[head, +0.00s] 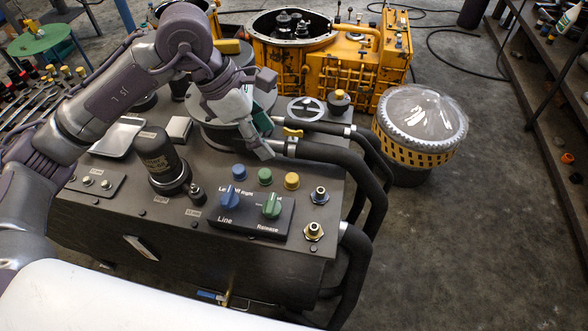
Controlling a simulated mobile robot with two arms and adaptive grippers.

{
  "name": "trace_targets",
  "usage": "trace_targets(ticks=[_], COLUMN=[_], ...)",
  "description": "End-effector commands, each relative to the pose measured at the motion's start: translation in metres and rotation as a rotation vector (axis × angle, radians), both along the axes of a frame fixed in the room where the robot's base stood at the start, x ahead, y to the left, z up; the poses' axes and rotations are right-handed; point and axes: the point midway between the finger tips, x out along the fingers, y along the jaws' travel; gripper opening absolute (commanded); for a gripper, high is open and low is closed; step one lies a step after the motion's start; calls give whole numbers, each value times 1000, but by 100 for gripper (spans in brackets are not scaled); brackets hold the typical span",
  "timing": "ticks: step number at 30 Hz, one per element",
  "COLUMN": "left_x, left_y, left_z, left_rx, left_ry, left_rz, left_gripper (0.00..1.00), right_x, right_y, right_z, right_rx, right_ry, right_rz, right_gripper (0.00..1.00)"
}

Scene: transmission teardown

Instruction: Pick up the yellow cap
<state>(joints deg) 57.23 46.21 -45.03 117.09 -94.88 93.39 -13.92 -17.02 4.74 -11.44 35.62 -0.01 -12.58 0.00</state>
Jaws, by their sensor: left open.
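A small round yellow cap (291,181) sits on the top of the dark control bench (110,206), at the right end of a row with a green cap (265,176) and a blue cap (238,171). My left gripper (265,136) is open and appears empty. It is above the bench, behind the caps in the picture and apart from the yellow cap. A yellow valve handle (293,132) lies just right of its fingers. My right gripper is not in view.
A panel with blue and green knobs (250,212) stands in front of the caps. A black cylinder (161,160) rises left of them. Thick black hoses (365,185) curve along the right edge. A yellow gearbox housing (345,62) and a clear-domed yellow drum (418,128) stand beyond.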

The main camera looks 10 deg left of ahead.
Motion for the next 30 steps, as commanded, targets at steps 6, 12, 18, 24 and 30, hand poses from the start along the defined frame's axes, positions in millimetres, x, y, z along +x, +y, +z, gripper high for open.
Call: trace_targets(ticks=[6, 12, 18, 24, 30], left_x=[4, 7, 10, 9, 12], left_y=[1, -15, -22, -31, -41], left_z=[-22, -59, -78, -94, -121], left_rx=[44, 41, 40, 39, 39], left_ry=[-2, 1, -3, 0, -2], left_rz=[5, 6, 6, 5, 6], left_gripper=[61, 61, 61, 61, 61], right_x=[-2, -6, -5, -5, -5], right_y=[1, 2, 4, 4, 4], right_z=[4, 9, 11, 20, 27], right_rx=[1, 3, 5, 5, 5], right_ry=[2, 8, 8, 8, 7], right_rz=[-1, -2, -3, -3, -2], right_gripper=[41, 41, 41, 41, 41])
